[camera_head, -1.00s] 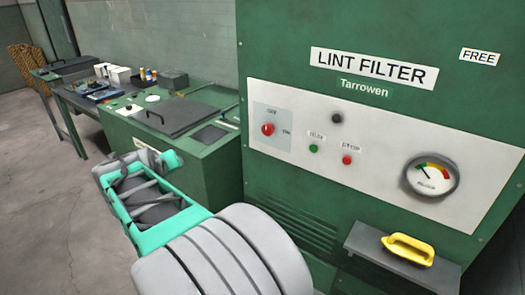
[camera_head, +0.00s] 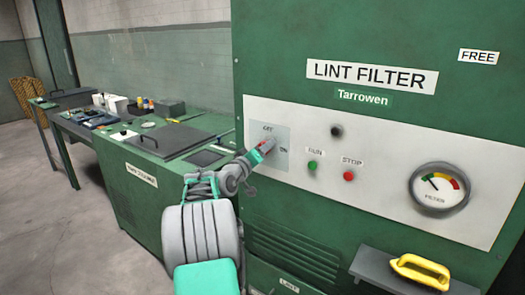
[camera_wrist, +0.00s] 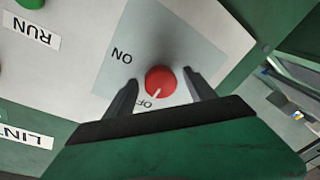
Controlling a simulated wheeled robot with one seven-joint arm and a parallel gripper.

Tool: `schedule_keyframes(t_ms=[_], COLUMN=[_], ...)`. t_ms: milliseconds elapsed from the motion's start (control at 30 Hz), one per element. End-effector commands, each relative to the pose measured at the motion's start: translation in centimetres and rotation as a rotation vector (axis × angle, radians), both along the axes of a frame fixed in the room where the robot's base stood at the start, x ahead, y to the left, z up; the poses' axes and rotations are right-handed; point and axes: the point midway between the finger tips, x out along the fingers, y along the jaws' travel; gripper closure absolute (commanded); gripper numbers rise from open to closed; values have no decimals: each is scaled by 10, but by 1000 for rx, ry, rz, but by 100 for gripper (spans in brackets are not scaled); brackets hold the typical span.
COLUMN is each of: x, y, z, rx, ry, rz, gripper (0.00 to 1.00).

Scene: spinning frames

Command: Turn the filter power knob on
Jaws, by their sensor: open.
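The red power knob (camera_wrist: 161,82) sits on a light grey plate with OFF and ON labels, on the white panel of the green lint filter cabinet (camera_head: 370,40). In the wrist view its white pointer line points to the OFF label. My gripper (camera_wrist: 160,86) is open, with one dark finger on each side of the knob. Whether the fingers touch it I cannot tell. In the head view my gripper (camera_head: 268,144) is at the plate and mostly hides the knob.
On the same panel are a green RUN button (camera_head: 312,166), a red STOP button (camera_head: 348,176), a black knob (camera_head: 336,131) and a round gauge (camera_head: 439,189). A yellow handle (camera_head: 420,270) lies on a ledge below. A green bench (camera_head: 160,180) stands at the left.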

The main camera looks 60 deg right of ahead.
Motion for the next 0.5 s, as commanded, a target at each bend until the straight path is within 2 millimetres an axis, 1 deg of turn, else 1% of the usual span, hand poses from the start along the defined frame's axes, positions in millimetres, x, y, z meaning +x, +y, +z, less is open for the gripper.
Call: schedule_keyframes(t_ms=[133,500], x=[0,0], y=[0,1], z=[0,0], rx=[0,1], ry=[0,-1], rz=[0,1], gripper=[37,67])
